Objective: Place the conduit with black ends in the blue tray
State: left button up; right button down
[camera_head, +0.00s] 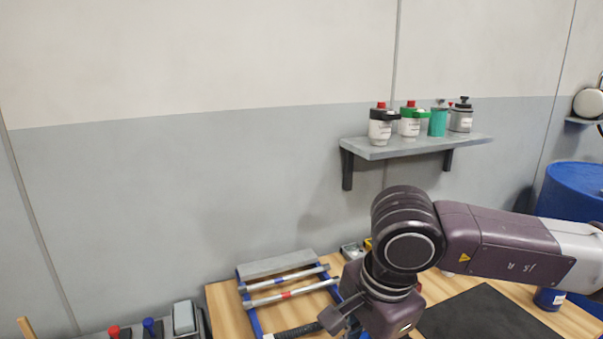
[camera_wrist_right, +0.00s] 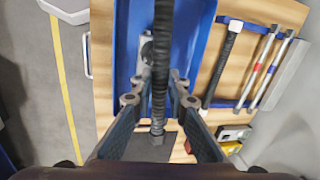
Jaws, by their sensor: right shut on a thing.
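A black ribbed conduit (camera_wrist_right: 161,60) runs lengthwise through the right wrist view, and its lower end looks dark; its upper end is cut off by the frame. My right gripper (camera_wrist_right: 160,88) is shut on it, with a finger on each side. The blue tray (camera_wrist_right: 197,45) lies beneath the held conduit; I cannot tell the height between them. In the head view my right gripper (camera_head: 341,314) shows partly beside the rack. My left gripper is not in view.
A blue rack (camera_head: 254,318) holds silver tubes with red (camera_head: 287,295) and blue bands. Another black ribbed conduit (camera_wrist_right: 224,65) with a white upper end lies beside the tray. A grey metal part (camera_wrist_right: 143,40) is in the tray. A dark mat (camera_head: 485,315) lies at right. A wall shelf (camera_head: 400,150) holds bottles.

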jog(key=s+d+f+n+g+y, duration=0.1)
jog(key=s+d+f+n+g, duration=0.1)
jog(key=d+n, duration=0.8)
jog(key=shift+s+d+f+n, duration=0.35)
jog(key=shift+s+f+n, duration=0.15)
jog(key=shift+f+n, duration=0.5)
jog(key=shift+a+r, duration=0.1)
